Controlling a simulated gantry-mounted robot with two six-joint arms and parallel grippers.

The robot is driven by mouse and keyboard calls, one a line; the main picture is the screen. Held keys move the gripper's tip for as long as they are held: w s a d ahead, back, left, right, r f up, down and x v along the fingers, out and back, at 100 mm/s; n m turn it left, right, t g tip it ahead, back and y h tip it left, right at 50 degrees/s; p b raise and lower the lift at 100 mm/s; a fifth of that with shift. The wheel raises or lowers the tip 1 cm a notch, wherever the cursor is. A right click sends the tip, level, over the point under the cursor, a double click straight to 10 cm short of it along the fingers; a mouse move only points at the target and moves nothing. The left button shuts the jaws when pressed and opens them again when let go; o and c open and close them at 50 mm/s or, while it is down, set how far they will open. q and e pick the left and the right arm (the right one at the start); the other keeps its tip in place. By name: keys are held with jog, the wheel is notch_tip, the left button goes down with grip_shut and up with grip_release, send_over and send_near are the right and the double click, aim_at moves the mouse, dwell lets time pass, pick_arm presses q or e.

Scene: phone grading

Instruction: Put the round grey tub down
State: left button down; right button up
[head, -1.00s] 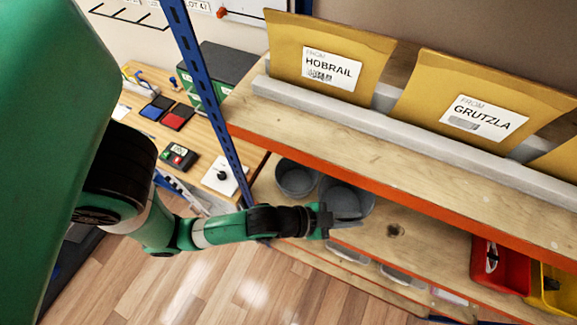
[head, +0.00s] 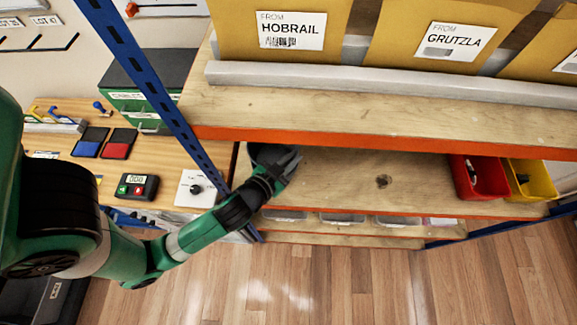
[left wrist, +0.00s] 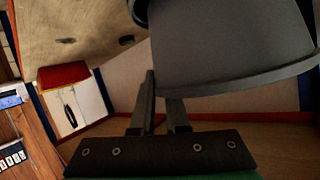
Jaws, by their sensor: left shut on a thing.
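The round grey tub fills the upper right of the left wrist view (left wrist: 230,45), its curved rim close above my fingers. My left gripper (left wrist: 163,100) is shut on the tub at its rim. In the head view my left gripper (head: 287,168) is at the left end of the lower wooden shelf, under the edge of the upper shelf. Dark grey tub surface (head: 264,152) shows just behind it there; gripper and upper shelf hide much of it, and I cannot tell one tub from two. My right gripper is not in view.
The lower shelf (head: 335,180) is bare from its middle to a red bin (head: 487,178) and a yellow bin (head: 533,180) at the right. The orange-edged upper shelf (head: 380,140) overhangs it. A blue post (head: 160,105) stands at the left.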

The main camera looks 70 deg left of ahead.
pick_arm(q)
jog(key=shift+f, duration=0.5)
jog(key=shift+f+b, duration=0.5)
jog(key=shift+f, duration=1.3)
jog(key=shift+f+b, duration=0.55)
jog(key=shift+f, duration=0.05)
jog(key=c, duration=0.9)
grip_release()
jog(key=shift+r, duration=0.1)
